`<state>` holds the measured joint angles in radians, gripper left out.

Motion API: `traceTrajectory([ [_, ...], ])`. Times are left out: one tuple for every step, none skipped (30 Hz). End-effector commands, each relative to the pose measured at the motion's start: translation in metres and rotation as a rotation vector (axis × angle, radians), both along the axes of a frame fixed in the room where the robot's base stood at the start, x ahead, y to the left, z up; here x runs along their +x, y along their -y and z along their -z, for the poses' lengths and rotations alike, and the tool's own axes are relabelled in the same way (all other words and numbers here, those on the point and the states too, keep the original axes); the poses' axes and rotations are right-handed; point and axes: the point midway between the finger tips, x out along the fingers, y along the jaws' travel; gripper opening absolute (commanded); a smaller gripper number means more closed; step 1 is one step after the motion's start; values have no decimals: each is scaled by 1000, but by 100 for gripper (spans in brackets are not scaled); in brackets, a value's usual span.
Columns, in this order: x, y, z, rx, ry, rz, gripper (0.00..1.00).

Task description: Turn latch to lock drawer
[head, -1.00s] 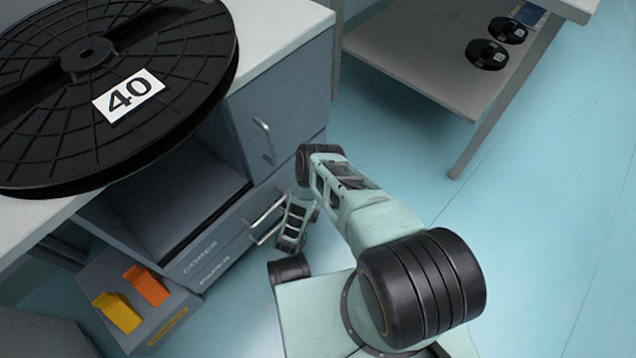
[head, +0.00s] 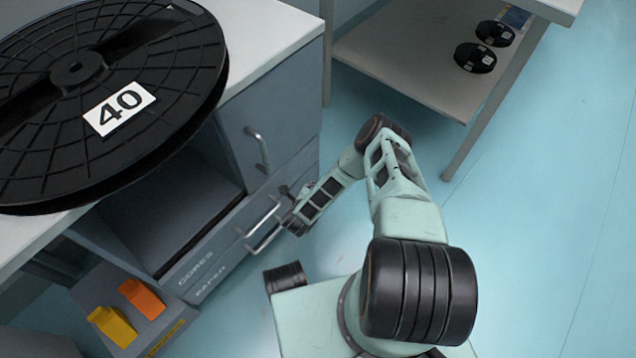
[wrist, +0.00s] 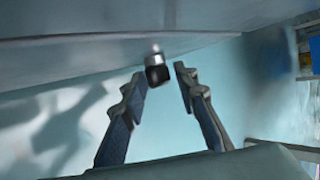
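The grey cabinet has drawers labelled CORES (head: 197,267) and PAPER (head: 212,280), each with a metal bar handle; both look closed. In the wrist view, a small black knob on a bright metal stem (wrist: 157,70), apparently the latch, sticks out from the grey cabinet front. My gripper (wrist: 163,76) is open, its fingers pointing at the cabinet front. The knob lies at the left fingertip, towards the gap; contact cannot be told. In the head view my gripper (head: 288,215) is at the right end of the drawer handles, and the latch cannot be made out clearly.
A large black reel marked 40 (head: 150,130) lies on the white cabinet top. A cupboard door with a vertical handle (head: 257,148) is above the drawers. Floor to the right is clear.

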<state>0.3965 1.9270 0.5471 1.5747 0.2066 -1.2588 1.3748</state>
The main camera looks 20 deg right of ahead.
Motion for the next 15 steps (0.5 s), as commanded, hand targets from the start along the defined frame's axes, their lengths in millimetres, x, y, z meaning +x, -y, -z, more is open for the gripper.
traceTrajectory([
  [1,3,-3,31,-21,4,28],
  [1,2,-3,49,-34,4,28],
  [2,3,-4,74,-51,4,28],
  [2,3,-4,93,-65,4,28],
  [2,3,-3,110,-78,4,28],
  [2,3,-3,133,-95,4,28],
  [2,3,-4,150,-106,4,28],
  [2,4,-4,167,-119,5,28],
  [2,4,-3,188,-136,5,28],
  [3,4,-3,203,-147,3,28],
  [3,5,-3,219,-159,4,28],
  [3,5,-4,242,-174,3,28],
  [3,5,-3,257,-186,4,28],
  [3,5,-3,272,-198,3,28],
  [4,5,-3,293,-212,4,28],
])
